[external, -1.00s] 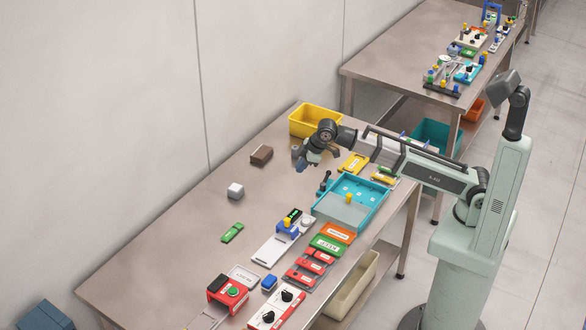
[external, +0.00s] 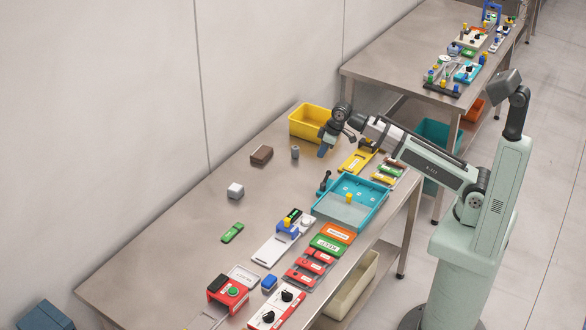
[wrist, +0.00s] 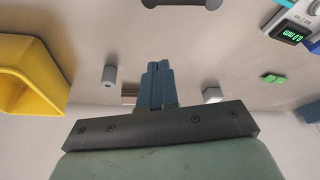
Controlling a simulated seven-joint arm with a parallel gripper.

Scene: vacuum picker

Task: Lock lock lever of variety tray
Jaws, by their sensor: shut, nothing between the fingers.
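The teal variety tray (external: 377,204) sits at the right edge of the near table. It has a grey panel (external: 340,210) and a yellow knob (external: 348,196). A dark upright lever (external: 325,180) stands at its back-left corner; I cannot tell whether it is locked. My gripper (external: 321,154) is above the table, behind and apart from the lever, near the yellow bin. In the wrist view its blue fingers (wrist: 154,66) are together and empty. A dark bar-shaped part (wrist: 182,3) is cut off at that view's top edge; I cannot tell what it is.
A yellow bin (external: 300,121), a grey cylinder (external: 295,152), a brown block (external: 262,155) and a white cube (external: 235,190) stand on the table's far side. Red, green and white panels fill the front. The table's left part is mostly clear.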

